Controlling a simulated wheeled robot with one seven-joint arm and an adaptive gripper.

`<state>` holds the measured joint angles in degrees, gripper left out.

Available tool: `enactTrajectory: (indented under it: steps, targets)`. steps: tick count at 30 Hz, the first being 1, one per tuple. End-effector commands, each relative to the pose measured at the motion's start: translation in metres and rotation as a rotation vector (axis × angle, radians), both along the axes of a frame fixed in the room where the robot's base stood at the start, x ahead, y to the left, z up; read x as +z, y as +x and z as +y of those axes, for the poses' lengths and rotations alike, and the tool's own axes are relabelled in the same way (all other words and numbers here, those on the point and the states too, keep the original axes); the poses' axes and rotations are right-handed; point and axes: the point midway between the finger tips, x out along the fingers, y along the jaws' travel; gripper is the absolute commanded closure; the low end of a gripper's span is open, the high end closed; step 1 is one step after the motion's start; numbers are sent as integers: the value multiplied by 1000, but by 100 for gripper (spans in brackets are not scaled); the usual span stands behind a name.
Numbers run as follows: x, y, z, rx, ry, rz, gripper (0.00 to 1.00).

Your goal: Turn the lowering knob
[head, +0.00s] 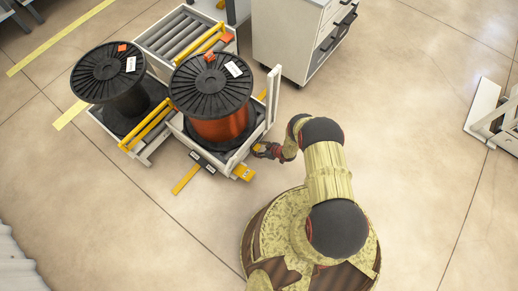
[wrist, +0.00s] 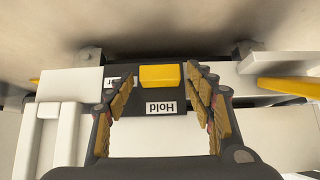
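The yellow knob (wrist: 160,75) shows in the wrist view on a black plate (wrist: 150,120). The plate has a white "Hold" label (wrist: 161,108), which appears upside down, and a second label (wrist: 119,83) partly hidden by the left finger. My gripper (wrist: 166,82) is open, with one finger on each side of the knob. Gaps show between the knob and both fingertips in this view. In the head view my gripper (head: 262,151) is at the right side of the white frame that carries the copper wire spool (head: 222,128). The knob cannot be made out there.
A second, black spool (head: 108,72) stands to the left on its own base. Behind are a roller conveyor (head: 183,36) and a white drawer cabinet (head: 292,32). A white upright post (head: 273,95) rises close to my gripper.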

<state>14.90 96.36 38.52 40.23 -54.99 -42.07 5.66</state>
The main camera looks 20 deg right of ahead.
Motion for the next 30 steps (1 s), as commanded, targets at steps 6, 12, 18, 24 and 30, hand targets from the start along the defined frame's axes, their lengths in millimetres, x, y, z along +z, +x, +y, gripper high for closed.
enactTrajectory:
  steps: [6,12,18,24,30]
  targets:
    - [0,0,0,0,0,0,61]
    - [0,0,0,0,0,0,72]
    - [0,0,0,0,0,0,83]
    - [0,-1,0,1,-5,-2,86]
    - [0,-2,2,1,-46,-32,86]
